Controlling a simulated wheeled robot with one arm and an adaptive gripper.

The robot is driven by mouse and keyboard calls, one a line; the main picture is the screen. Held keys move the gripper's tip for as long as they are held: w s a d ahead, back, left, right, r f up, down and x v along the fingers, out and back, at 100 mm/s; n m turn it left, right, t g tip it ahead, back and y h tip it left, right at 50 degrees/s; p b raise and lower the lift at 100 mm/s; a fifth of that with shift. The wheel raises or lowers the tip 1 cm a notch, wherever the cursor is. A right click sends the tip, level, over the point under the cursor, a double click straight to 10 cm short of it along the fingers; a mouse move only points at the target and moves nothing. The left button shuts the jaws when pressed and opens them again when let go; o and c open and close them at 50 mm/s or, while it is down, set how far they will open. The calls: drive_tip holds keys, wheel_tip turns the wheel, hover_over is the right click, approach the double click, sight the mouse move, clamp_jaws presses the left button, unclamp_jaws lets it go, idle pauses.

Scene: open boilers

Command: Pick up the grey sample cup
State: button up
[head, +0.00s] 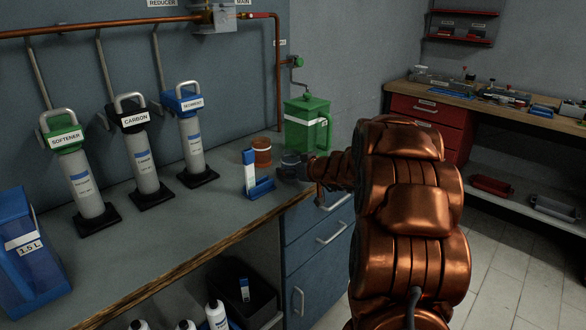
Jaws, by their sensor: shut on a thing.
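My gripper (294,169) is at the counter's right end, at the far end of my copper-coloured arm. It is shut on a small dark grey cup, which I take to be the grey sample cup (291,159). The cup is small and dim here, and the fingers partly hide it. It is upright, just in front of the green jug (306,125) and right of an orange-brown cup (262,152). I cannot tell whether its base touches the counter.
A blue holder with a white strip (250,172) stands just left of my gripper. Softener (80,180), carbon (142,155) and sediment (190,140) cartridges stand further left, with a blue 1.5 L container (28,250). Blue drawers (318,240) are below; a workbench (470,90) stands right.

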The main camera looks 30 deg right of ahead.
sight(296, 159)
drive_tip(key=shift+r, duration=0.85)
drive_tip(key=shift+s+a+r+b, duration=0.15)
drive_tip(key=shift+r+b, duration=0.05)
drive_tip(key=shift+r, duration=0.25)
drive_tip(key=shift+s+a+r+b, duration=0.1)
drive_tip(key=shift+s+r+b, duration=0.1)
drive_tip(key=shift+r, duration=0.25)
drive_tip(key=s+a+r+b, duration=0.1)
drive_tip(key=s+a+b, duration=0.3)
drive_tip(key=s+a, duration=0.6)
drive_tip(key=shift+a+r+b, duration=0.25)
drive_tip(key=shift+a+b, duration=0.15)
drive_tip(key=shift+a, duration=0.3)
drive_tip(key=shift+a+p, duration=0.1)
drive_tip(key=shift+p, duration=0.25)
drive_tip(key=shift+s+a+f+p, duration=0.1)
drive_tip(key=shift+a+p, duration=0.1)
drive_tip(key=shift+p, duration=0.15)
